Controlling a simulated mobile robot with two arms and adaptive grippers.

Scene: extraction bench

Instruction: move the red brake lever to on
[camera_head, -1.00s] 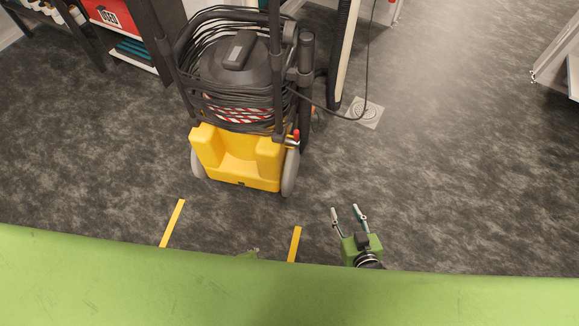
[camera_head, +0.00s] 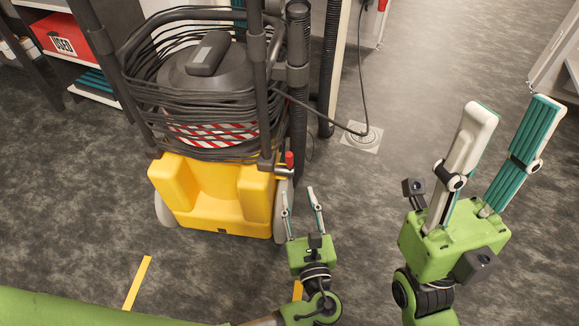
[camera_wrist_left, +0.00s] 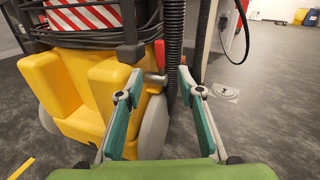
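The red brake lever (camera_head: 289,158) is a small red handle standing upright at the right side of the yellow machine base (camera_head: 215,190), above its right wheel. It also shows in the left wrist view (camera_wrist_left: 159,53), ahead of and between the fingertips. My left gripper (camera_head: 298,193) is open and empty, just in front of and below the lever, apart from it. In the left wrist view its two fingers (camera_wrist_left: 159,75) point towards the lever. My right gripper (camera_head: 515,108) is open and empty, raised at the right, away from the machine.
Coiled black cable (camera_head: 190,105) and dark upright tubes surround the machine above the lever. A black hose (camera_wrist_left: 174,45) stands just right of the lever. A floor drain (camera_head: 361,137) lies to the right. Yellow tape (camera_head: 137,283) marks the floor in front. Floor at right is open.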

